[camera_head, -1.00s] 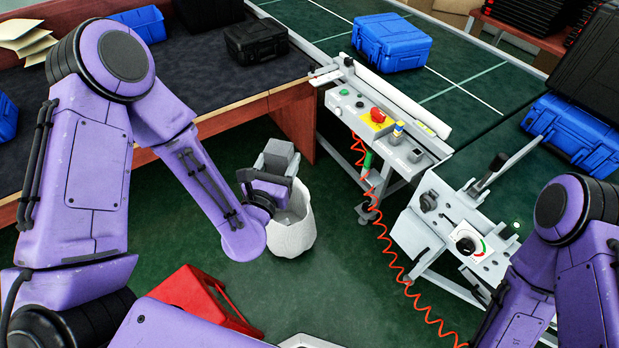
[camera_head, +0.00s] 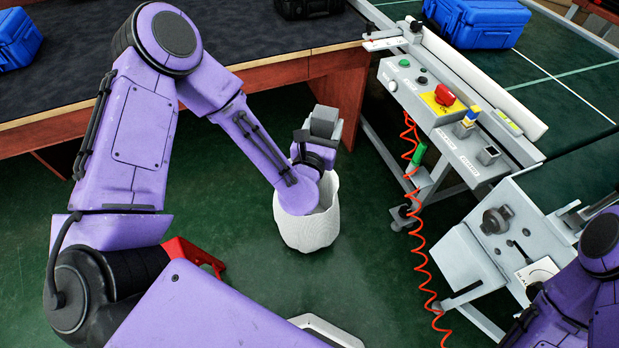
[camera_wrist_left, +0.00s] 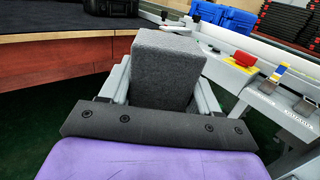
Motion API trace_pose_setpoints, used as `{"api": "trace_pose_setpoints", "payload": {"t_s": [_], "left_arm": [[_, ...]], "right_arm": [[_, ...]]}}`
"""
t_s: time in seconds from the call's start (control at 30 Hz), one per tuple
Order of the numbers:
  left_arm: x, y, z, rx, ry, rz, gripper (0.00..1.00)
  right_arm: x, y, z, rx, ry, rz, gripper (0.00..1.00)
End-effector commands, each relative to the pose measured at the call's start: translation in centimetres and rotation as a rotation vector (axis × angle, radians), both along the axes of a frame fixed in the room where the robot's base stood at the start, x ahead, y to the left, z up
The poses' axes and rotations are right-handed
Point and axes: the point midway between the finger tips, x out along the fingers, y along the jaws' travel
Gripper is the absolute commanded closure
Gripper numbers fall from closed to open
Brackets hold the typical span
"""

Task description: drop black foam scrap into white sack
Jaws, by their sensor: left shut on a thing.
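The foam scrap is a dark grey block (camera_wrist_left: 168,68). It sits between the fingers of my left gripper (camera_wrist_left: 165,92), which is shut on it. In the head view the block (camera_head: 323,122) shows at the end of my left arm, above the far part of the white sack. The white sack (camera_head: 308,232) stands on the green floor with its mouth up. My left wrist and gripper cover part of its opening, so the inside is mostly hidden. Part of my right arm shows at the lower right of the head view, but its gripper is out of view.
A wooden-edged table (camera_head: 220,84) stands behind the sack. A machine with a red knob (camera_head: 444,94) and a coiled red hose (camera_head: 422,255) is to the right. A red object (camera_head: 190,252) is partly hidden behind my left arm. Blue cases (camera_head: 478,22) lie farther back.

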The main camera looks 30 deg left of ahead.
Motion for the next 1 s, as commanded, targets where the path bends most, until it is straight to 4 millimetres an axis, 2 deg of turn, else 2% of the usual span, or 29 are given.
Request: {"api": "trace_pose_setpoints", "payload": {"t_s": [0.03, 0.7, 0.83, 1.0], "left_arm": [[0.6, 0.4, -3.3, -0.002, 0.001, 0.019, 0.66], [6.3, 5.8, -23.1, -0.014, 0.019, 0.248, 0.66], [7.1, 6.9, -25.8, -0.020, 0.024, 0.286, 0.66], [7.6, 7.6, -27.4, -0.021, 0.030, 0.313, 0.66]], "right_arm": [[0.1, 0.0, -3.3, 0.000, -0.002, 0.000, 0.57], [0.3, 0.0, -23.4, 0.000, -0.002, 0.000, 0.57], [0.4, 0.0, -26.3, 0.000, -0.002, 0.000, 0.57], [0.4, 0.0, -27.9, 0.000, -0.002, 0.000, 0.57]]}}
